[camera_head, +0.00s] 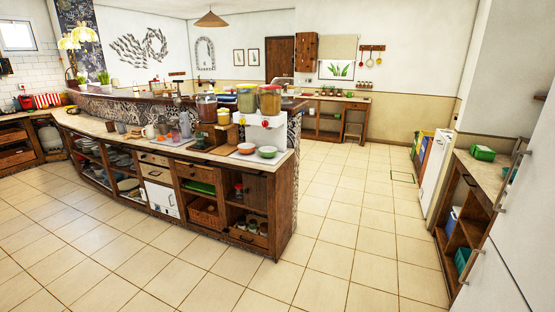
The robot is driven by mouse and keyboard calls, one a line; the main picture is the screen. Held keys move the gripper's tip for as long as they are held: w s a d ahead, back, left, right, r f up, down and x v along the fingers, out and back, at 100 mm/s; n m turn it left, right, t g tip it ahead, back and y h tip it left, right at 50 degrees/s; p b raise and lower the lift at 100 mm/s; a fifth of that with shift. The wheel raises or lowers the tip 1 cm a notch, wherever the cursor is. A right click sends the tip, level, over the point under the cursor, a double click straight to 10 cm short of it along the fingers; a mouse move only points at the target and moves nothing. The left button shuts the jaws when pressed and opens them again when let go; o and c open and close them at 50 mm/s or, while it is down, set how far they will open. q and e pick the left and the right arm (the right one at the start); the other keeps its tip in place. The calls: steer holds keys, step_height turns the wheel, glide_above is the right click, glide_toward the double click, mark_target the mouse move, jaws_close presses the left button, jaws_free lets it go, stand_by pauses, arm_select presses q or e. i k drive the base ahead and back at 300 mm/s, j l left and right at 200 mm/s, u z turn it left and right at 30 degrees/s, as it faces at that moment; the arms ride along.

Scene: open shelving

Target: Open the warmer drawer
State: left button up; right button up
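All three fronts look shut. I cannot tell for sure which of them is the warmer drawer; the white unit has small dark marks too small to read. Neither of my grippers shows in the head view, and no arm of mine is seen near the counter.
Tiled floor (120,260) is clear in front. A white fridge-like cabinet (505,260) and a shelf unit (470,205) stand at right.

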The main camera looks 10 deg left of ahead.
mark_target(156, 172)
steer(key=i+j+u, duration=0.2)
steer(key=i+u, duration=0.2)
steer(key=i, duration=0.2)
steer(key=i+u, duration=0.45)
steer(key=i+l+u, duration=0.15)
steer(key=i+u, duration=0.25)
steer(key=i, duration=0.3)
steer(key=i+l+u, duration=0.4)
steer(key=i, duration=0.2)
